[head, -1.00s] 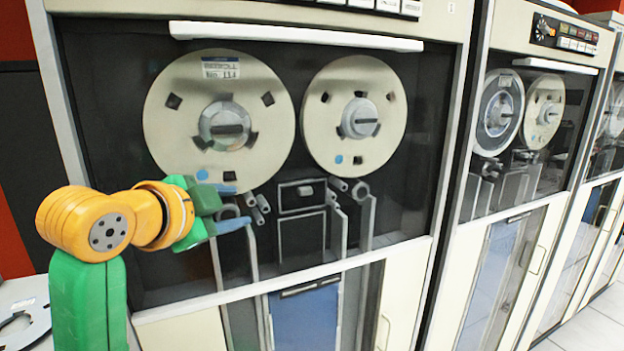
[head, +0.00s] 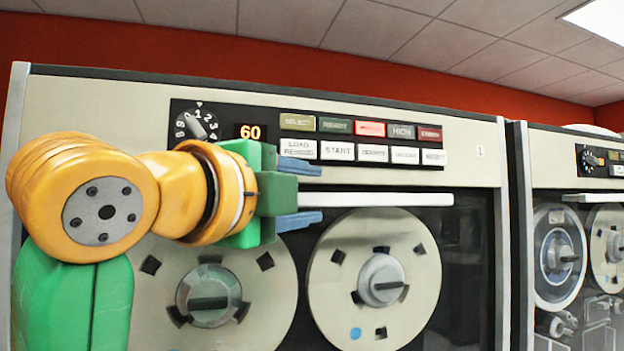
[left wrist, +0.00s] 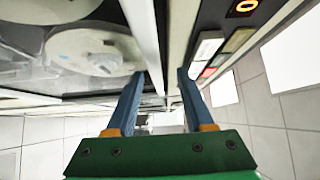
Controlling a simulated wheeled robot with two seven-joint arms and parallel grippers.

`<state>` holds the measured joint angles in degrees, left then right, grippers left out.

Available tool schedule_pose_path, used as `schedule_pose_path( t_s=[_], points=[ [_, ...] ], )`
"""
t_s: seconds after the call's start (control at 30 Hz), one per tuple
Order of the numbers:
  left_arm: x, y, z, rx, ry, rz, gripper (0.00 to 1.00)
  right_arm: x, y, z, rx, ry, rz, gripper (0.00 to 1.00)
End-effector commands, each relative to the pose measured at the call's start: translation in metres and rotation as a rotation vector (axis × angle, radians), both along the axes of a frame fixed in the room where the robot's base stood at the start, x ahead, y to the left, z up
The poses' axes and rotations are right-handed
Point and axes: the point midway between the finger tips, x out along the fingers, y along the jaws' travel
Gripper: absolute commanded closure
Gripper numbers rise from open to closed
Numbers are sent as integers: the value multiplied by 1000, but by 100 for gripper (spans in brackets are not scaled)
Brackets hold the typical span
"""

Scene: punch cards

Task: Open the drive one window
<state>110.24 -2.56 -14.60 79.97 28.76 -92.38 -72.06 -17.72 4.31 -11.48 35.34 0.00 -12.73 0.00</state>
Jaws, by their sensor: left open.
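The drive one window (head: 462,270) is a dark glass pane in the near cabinet, with two large reels behind it. It looks closed. A white handle bar (head: 390,199) runs along its top edge. My left gripper (head: 318,194) is open at the bar's left part, with one blue finger above the bar and one below it in the picture. In the left wrist view the white bar (left wrist: 143,35) runs between the two spread fingers of the left gripper (left wrist: 158,74). I cannot tell whether a finger touches it. My right gripper is not in view.
A control panel (head: 310,133) with a dial, a lit 60 and buttons sits just above the bar, close to the upper finger. A second drive cabinet (head: 549,161) stands to the right. The space in front of the bar's right part is clear.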

Motion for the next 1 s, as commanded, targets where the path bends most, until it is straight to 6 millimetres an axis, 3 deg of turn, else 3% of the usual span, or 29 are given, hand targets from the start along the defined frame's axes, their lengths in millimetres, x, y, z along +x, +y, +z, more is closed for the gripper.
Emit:
schedule_pose_path(
  t_s=[0.17, 0.3, 0.37, 1.0],
  points=[
    [0, 0, -1, 0, 1, 0, 50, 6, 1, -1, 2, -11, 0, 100],
    [0, 0, -2, 0, 2, 1, 88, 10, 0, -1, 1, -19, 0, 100],
    [0, 0, -2, 0, 2, 1, 100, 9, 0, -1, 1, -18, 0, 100],
    [0, 0, -1, -1, 0, 0, 100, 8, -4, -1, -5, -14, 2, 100]
  ],
)
